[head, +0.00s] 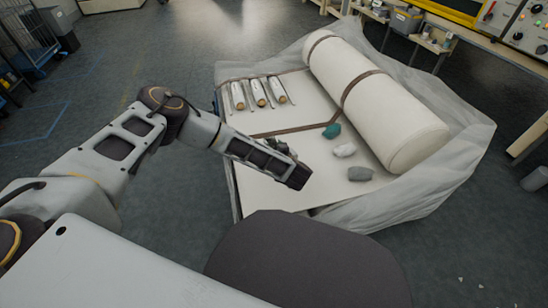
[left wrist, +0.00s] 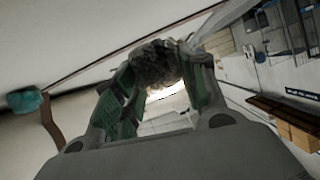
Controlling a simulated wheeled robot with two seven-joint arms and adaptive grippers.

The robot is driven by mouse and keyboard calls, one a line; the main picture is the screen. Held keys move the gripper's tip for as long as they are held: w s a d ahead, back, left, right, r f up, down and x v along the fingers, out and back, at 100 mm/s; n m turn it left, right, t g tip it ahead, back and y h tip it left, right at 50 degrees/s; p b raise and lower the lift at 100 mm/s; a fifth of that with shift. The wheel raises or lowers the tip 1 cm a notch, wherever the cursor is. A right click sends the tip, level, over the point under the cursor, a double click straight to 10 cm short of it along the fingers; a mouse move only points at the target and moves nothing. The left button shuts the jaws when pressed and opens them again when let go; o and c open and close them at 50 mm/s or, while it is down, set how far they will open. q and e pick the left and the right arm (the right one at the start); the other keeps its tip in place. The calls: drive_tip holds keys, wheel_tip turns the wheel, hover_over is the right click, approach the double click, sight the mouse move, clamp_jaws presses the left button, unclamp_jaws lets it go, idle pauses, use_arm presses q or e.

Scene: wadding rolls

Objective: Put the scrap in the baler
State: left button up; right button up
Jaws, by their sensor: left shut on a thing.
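My left gripper (head: 297,178) reaches in from the left over the near part of a white platform (head: 285,192). In the left wrist view its green-padded fingers (left wrist: 163,78) are shut on a dark grey, fuzzy scrap (left wrist: 154,60), which is hardly visible in the head view. The teal scrap also shows in the left wrist view (left wrist: 24,100). I cannot pick out the baler for certain. My right gripper is out of view.
A large white roll (head: 400,125) with brown straps lies along the platform's right side. Three small white rolls (head: 260,93) lie at its back left. Translucent sheeting (head: 440,187) drapes around the platform. A bench with a control panel (head: 522,27) stands back right.

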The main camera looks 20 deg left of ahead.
use_arm(q)
drive_tip(key=shift+f+b, duration=0.95)
drive_tip(key=shift+f, duration=0.9)
drive_tip(key=shift+f+b, duration=0.3)
drive_tip(key=shift+f, duration=0.35)
drive_tip(key=shift+f, duration=0.1)
drive_tip(key=o, duration=0.9)
drive_tip(key=shift+s, duration=0.1)
